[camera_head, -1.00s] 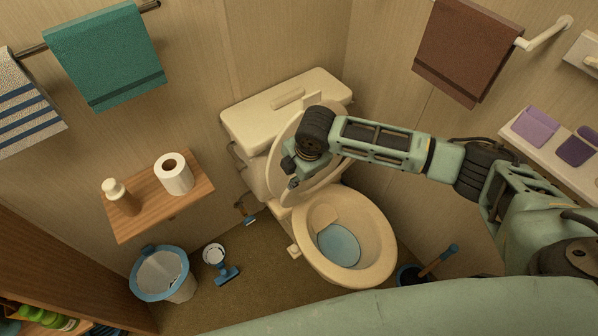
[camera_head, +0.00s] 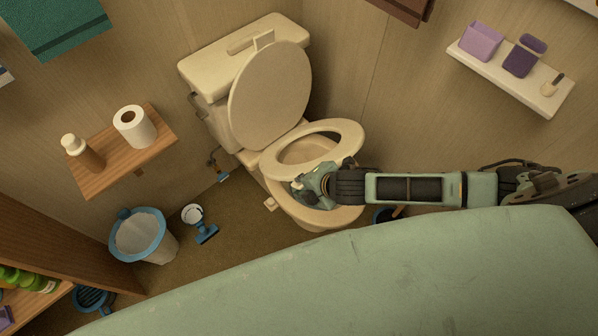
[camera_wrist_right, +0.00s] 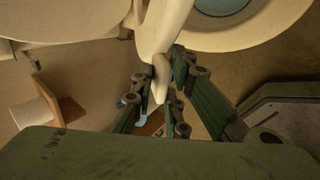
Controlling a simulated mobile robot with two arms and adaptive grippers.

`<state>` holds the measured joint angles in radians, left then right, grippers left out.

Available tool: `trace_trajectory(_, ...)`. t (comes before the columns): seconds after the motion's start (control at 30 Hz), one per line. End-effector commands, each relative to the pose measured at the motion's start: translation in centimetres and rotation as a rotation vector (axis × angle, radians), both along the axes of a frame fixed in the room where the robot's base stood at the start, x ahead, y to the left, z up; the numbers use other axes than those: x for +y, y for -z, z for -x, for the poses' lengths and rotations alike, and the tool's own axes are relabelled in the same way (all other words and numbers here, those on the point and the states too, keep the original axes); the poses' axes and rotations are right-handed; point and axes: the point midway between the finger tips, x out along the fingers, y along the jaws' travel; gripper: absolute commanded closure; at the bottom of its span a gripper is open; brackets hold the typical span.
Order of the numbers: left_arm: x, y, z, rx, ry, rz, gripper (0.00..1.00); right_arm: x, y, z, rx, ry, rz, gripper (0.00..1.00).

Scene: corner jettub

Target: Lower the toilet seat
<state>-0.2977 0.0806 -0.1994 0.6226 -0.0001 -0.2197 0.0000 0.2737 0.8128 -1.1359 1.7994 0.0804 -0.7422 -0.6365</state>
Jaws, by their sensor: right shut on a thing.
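The toilet seat (camera_head: 353,135) is a cream ring, tilted part way down over the bowl (camera_head: 338,219), with its front edge raised above the rim. The toilet lid (camera_head: 270,95) stands up against the tank. My right gripper (camera_head: 302,187) is at the seat's near left edge, its fingers partly hidden by its own body. In the right wrist view the fingers (camera_wrist_right: 162,82) are shut on the cream seat edge (camera_wrist_right: 158,35). My left gripper is not in view.
A wooden shelf (camera_head: 105,178) with a paper roll (camera_head: 134,127) and a bottle (camera_head: 83,153) is at left. A bin (camera_head: 142,236) and a blue-and-white brush (camera_head: 200,224) stand on the floor. A white shelf (camera_head: 545,98) is at upper right.

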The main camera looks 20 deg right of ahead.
Motion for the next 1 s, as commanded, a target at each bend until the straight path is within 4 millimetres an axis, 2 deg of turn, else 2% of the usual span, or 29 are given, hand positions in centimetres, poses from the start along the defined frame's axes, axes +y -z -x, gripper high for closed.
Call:
trace_trajectory(0.1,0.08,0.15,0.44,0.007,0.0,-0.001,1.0,-0.24,0.81,0.65,0.011,0.004,0.004,1.0)
trace_trajectory(0.47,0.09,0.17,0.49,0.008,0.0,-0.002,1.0,-0.29,0.93,0.71,0.012,0.006,0.004,1.0)
trace_trajectory(0.5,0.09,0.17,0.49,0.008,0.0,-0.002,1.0,-0.29,0.93,0.71,0.013,0.007,0.003,0.85)
trace_trajectory(0.63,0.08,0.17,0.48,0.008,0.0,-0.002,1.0,-0.26,0.85,0.64,0.011,0.005,0.003,0.73)
trace_trajectory(1.0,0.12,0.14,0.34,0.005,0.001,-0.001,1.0,-0.27,0.49,0.6,0.006,0.004,0.002,0.72)
